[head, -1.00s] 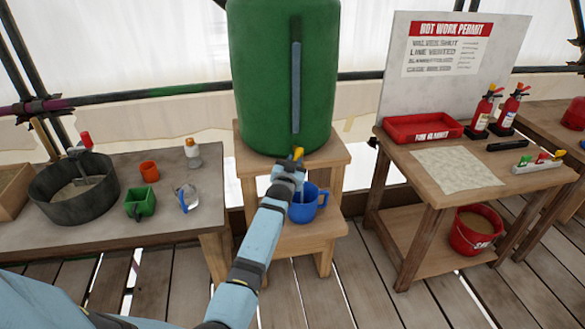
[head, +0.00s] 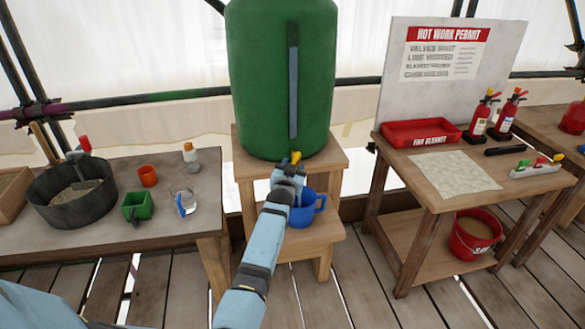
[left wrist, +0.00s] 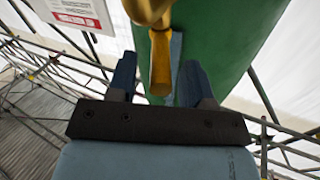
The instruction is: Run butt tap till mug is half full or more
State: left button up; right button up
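The green water butt (head: 265,90) stands on a wooden stand, with a pale sight strip up its front. Its small yellow tap (head: 295,157) sticks out near the bottom. The blue mug (head: 309,209) stands upright on the lower step below the tap, partly hidden by my arm; its water level cannot be seen. My left gripper (head: 290,172) is up at the tap. In the left wrist view, the brass-yellow tap lever (left wrist: 160,62) hangs between the two open fingers (left wrist: 160,85), with a gap on each side. My right gripper is not in view.
The left table (head: 95,228) holds a dark round pan (head: 75,205), a green scoop (head: 138,207), an orange cup (head: 147,176) and a clear jug (head: 184,201). A right table (head: 450,192) holds a red tray (head: 420,133) and extinguishers. A red bucket (head: 474,238) sits beneath.

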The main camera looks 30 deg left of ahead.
pick_arm(q)
notch_tip(320, 180, up, 20)
dwell(0.6)
jog(key=shift+f, duration=0.1)
